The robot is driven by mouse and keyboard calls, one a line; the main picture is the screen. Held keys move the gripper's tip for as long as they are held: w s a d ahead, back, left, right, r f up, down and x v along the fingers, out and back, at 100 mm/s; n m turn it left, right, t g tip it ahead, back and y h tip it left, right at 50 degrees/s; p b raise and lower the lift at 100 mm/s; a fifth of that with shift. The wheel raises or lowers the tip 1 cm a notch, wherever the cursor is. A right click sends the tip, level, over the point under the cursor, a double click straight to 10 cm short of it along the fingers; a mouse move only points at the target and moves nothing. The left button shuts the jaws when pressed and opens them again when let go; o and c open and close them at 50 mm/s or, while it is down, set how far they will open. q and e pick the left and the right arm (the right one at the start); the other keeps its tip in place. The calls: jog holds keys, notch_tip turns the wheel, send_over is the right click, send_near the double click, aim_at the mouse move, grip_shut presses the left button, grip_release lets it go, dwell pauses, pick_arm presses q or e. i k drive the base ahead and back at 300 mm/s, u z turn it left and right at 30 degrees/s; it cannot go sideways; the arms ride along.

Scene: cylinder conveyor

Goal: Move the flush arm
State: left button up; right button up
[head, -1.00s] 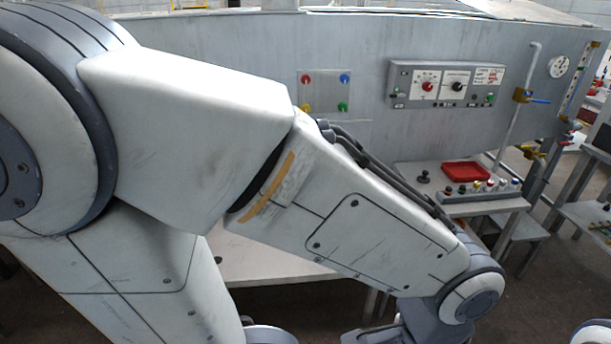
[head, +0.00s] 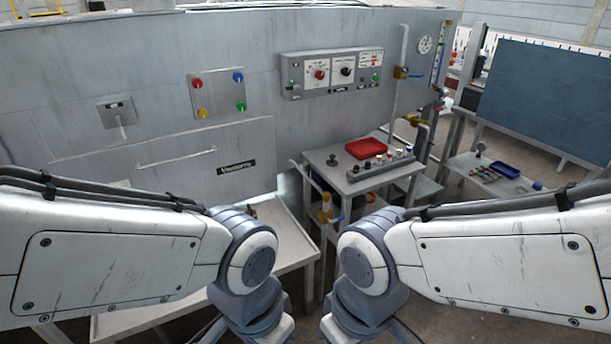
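No part is marked as the flush arm, so I cannot tell for sure which one it is. A small grey plate with a short pale lever (head: 120,121) is on the machine wall at the left. A grey vertical pipe (head: 398,100) with a brass-and-blue valve (head: 403,72) stands at the wall's right end. Another brass valve with a blue handle (head: 326,208) is on a pipe in front of the small table. Both my arms reach in from the sides, wrists bent down near the bottom middle. Both grippers are below the frame.
A small table (head: 340,180) holds a red tray (head: 366,148) and a row of knobs. A low pale bench (head: 285,247) runs along the wall behind my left arm. A control box (head: 332,73) and a four-button plate (head: 217,94) are on the wall. A blue board (head: 545,100) stands at right.

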aim_at(326, 196)
jog(key=z, duration=0.4)
jog(key=i, duration=1.7)
jog(key=u, duration=0.65)
jog(key=i, duration=0.7)
jog(key=u, duration=0.35)
